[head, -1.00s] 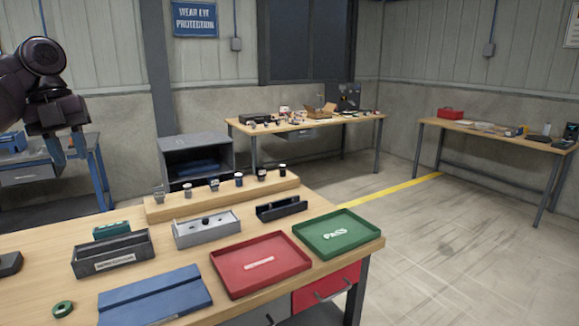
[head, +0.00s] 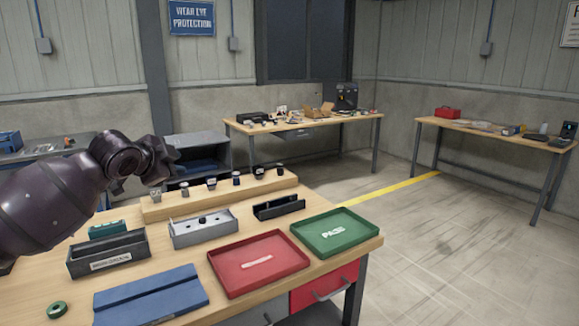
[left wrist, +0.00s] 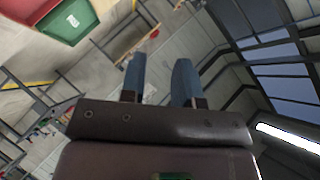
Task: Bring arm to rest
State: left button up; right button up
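My left arm (head: 55,205) reaches in from the left in the head view. Its dark wrist end (head: 140,158) is above the bench, near the left end of the wooden block; the fingers cannot be made out there. In the left wrist view my left gripper (left wrist: 158,78) shows two blue fingers apart with nothing between them. My right gripper is not in view.
The bench (head: 235,215) carries a red tray (head: 259,286), a green PASS tray (head: 334,250), a blue plate (head: 150,297), a dark labelled bin (head: 107,254), a grey fixture (head: 202,238) and a wooden block (head: 222,196) with several small parts. Open floor (head: 440,255) lies to the right.

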pick_arm(q)
jog(key=s+d+f+n+t+h, duration=0.15)
jog(key=s+f, duration=0.25)
jog(key=f, duration=0.4)
jog(key=s+d+f+n+t+b, duration=0.1)
jog(key=s+d+f+n, duration=0.2)
jog(key=f, duration=0.4)
jog(key=s+d+f+n+t+h, duration=0.1)
jog(key=s+f+n, duration=0.1)
jog(key=s+f, duration=0.45)
jog(key=s+a+f+n+g+y+b, duration=0.1)
jog(key=s+a+f+n+g+y, duration=0.1)
jog(key=s+f, duration=1.1)
jog(key=s+a+f+n+g+y+b, duration=0.1)
jog(key=s+a+f+n+g+y, duration=0.2)
jog(key=s+f, duration=1.1)
jog(key=shift+s+a+f+n+y, duration=0.2)
jog(key=shift+s+a+n+y, duration=0.4)
jog(key=shift+s+n, duration=0.55)
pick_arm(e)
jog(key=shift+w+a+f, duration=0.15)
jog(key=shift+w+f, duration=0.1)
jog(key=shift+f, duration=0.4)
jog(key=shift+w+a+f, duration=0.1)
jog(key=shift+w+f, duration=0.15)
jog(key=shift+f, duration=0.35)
pick_arm(q)
jog(key=shift+s, duration=0.2)
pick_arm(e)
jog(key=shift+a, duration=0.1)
